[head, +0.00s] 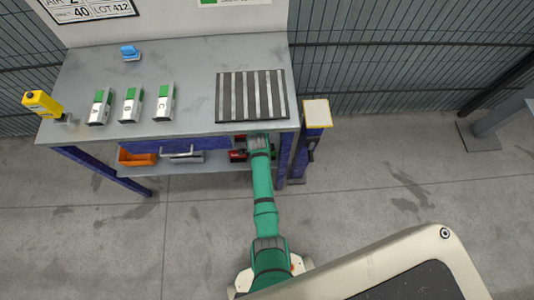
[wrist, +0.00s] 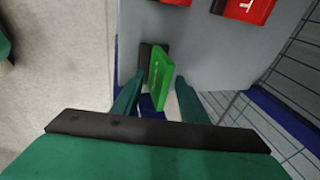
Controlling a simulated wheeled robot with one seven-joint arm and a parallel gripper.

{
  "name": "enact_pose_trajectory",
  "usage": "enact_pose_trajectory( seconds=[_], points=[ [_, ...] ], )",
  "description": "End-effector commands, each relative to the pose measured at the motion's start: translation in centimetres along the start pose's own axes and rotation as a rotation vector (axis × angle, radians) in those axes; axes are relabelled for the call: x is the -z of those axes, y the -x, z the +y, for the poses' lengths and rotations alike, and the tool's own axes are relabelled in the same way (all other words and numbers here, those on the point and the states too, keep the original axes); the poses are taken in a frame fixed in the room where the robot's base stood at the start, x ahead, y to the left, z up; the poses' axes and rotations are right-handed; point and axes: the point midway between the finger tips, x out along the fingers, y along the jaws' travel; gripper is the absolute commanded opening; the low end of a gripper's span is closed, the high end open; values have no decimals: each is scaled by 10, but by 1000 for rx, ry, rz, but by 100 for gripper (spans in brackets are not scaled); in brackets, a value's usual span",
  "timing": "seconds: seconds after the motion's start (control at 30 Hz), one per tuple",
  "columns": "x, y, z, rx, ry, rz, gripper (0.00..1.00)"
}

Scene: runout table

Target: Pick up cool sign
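A green upright plate (wrist: 160,78), which looks like the cool sign, stands on the grey lower shelf in the wrist view. Its lettering cannot be read. A dark block is right behind it. My gripper (wrist: 157,93) is open, with one finger on each side of the green plate. A gap shows on both sides, so the fingers do not appear closed on it.
Red signs (wrist: 246,10) with white letters lie further along the shelf. The grey tabletop (head: 185,75) overhangs the shelf. An orange bin (head: 137,158) sits at the shelf's left. A blue post with a yellow-edged box (head: 317,113) stands just right of the table.

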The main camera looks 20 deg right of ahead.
Motion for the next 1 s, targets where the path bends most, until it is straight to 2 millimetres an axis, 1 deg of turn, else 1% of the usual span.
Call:
enact_pose_trajectory(
  seconds=[0.2,0.23,0.27,0.3,0.37,0.4,0.77,0.87,1.0],
  points=[
    [1,-1,0,0,-2,0,40],
    [1,-1,0,0,-2,1,35],
    [1,-1,0,0,-3,1,28],
    [2,-1,0,0,-3,1,18],
    [2,-1,0,0,-3,1,4],
    [2,-1,0,0,-4,1,0],
    [0,0,1,-1,-1,0,0],
    [-1,2,-1,1,1,-1,0],
    [0,12,-4,2,2,-1,0]
  ],
)
